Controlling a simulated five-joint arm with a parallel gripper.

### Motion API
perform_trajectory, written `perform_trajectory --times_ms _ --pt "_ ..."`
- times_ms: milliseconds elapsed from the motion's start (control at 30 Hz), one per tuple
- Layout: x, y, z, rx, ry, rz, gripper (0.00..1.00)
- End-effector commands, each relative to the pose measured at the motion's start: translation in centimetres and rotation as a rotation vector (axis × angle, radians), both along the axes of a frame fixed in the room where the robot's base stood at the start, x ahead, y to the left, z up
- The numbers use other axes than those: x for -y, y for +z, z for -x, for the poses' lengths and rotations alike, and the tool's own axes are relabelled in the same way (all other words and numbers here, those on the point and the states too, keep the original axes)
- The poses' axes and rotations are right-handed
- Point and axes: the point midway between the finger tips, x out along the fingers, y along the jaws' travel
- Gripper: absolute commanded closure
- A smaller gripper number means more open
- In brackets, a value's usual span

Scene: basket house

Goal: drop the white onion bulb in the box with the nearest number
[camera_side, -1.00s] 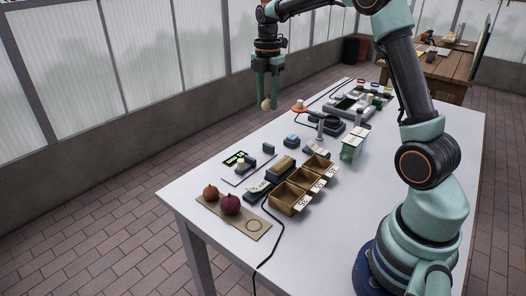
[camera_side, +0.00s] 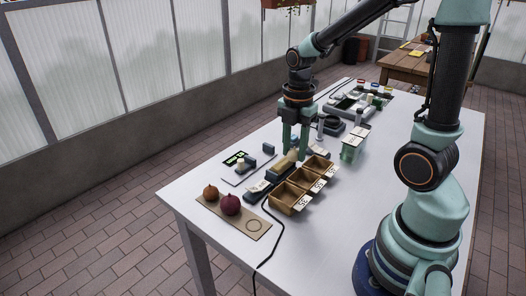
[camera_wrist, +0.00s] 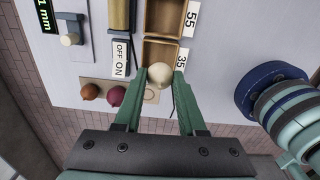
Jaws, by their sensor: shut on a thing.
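My gripper (camera_side: 296,146) hangs over the table beside the far end of the box row. It is shut on the white onion bulb (camera_wrist: 160,75), which sits between the fingertips in the wrist view. In the side view the bulb is hard to make out. Three open brown boxes stand in a row: a near one (camera_side: 284,203), a middle one (camera_side: 300,180) and a far one (camera_side: 317,163). In the wrist view two number cards beside boxes read 35 (camera_wrist: 182,59) and 55 (camera_wrist: 192,17). The display (camera_wrist: 44,15) ends in "1 mm"; its leading digits are cut off.
An orange-brown onion (camera_side: 210,193) and a dark red onion (camera_side: 230,205) lie on a tan board (camera_side: 247,231) at the near edge. An OFF/ON switch card (camera_wrist: 120,57) is left of the boxes. A black cable runs across the table.

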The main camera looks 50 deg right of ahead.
Motion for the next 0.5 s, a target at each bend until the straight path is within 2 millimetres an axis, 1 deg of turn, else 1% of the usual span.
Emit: perform_trajectory --times_ms 300,500 --pt "0.0 -3.6 0.1 -0.005 0.000 -0.001 1.00" --pt "0.0 -4.9 0.0 -0.003 0.000 -0.001 1.00"
